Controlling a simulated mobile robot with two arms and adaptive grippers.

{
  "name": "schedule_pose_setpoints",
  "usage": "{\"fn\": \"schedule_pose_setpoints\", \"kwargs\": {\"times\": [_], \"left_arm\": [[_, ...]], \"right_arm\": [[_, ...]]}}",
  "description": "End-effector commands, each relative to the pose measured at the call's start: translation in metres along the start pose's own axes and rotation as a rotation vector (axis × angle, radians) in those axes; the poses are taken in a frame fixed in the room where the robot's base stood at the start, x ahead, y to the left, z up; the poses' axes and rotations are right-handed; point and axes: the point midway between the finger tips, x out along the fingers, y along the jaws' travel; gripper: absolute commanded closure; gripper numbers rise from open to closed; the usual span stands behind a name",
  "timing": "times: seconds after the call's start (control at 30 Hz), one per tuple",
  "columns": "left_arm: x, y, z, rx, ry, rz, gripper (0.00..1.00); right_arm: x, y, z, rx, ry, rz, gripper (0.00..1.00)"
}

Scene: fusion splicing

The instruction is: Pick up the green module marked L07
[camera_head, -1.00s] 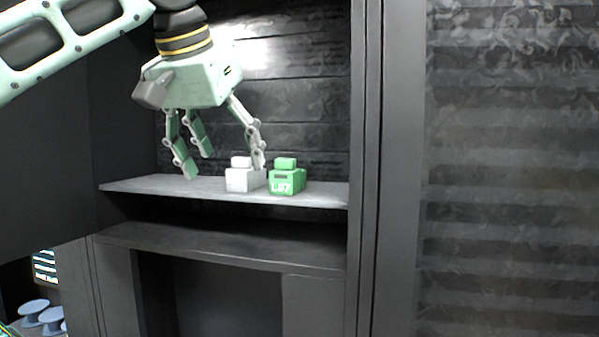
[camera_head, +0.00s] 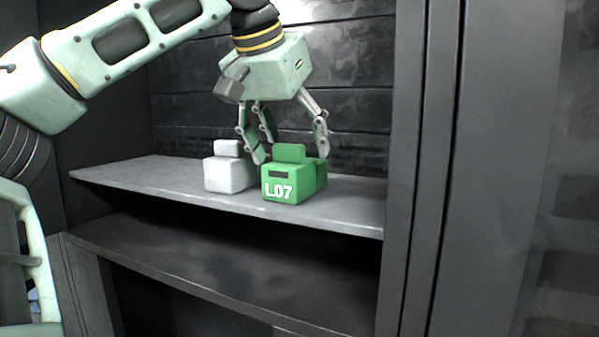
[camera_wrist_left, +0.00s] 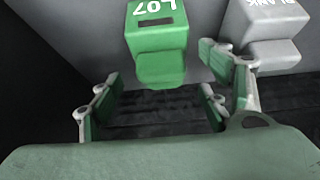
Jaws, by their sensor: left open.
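The green module marked L07 (camera_head: 290,182) stands upright on the grey shelf (camera_head: 130,172), its label facing the front. It also shows in the left wrist view (camera_wrist_left: 157,42), at the top, with its raised top block towards the fingers. My left gripper (camera_head: 287,150) is open, pointing down over the green module, with fingers at both sides of its top. In the wrist view the fingers (camera_wrist_left: 160,105) are spread and nothing is between their tips. I cannot tell whether any finger touches the module. My right gripper is not in view.
A white module (camera_head: 228,172) stands just left of the green one, close to the left fingers; in the wrist view its label reads BLANK (camera_wrist_left: 270,30). A cabinet post (camera_head: 425,150) bounds the right. The shelf's left part is free.

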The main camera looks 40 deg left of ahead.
Motion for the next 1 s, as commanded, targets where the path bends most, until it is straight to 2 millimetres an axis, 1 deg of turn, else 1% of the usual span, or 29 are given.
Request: {"fn": "schedule_pose_setpoints", "kwargs": {"times": [0.17, 0.3, 0.4, 0.6, 0.67, 1.0], "left_arm": [[0.024, -0.003, -0.004, 0.001, -0.006, 0.002, 0.3], [0.043, -0.003, -0.004, 0.0, -0.003, 0.001, 0.3], [0.049, -0.003, -0.004, 0.0, 0.0, 0.0, 0.3], [0.049, -0.003, -0.003, 0.0, 0.001, 0.0, 0.3], [0.049, -0.003, -0.003, 0.0, 0.001, 0.0, 0.34], [0.049, -0.003, -0.003, -0.001, 0.001, 0.0, 0.64]], "right_arm": [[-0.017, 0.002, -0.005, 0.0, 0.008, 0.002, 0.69], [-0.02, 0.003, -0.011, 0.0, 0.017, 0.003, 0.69], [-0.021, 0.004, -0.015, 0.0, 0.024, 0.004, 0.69], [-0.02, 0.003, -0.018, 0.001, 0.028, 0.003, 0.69], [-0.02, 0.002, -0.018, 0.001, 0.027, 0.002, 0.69], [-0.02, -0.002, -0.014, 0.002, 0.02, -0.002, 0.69]]}}
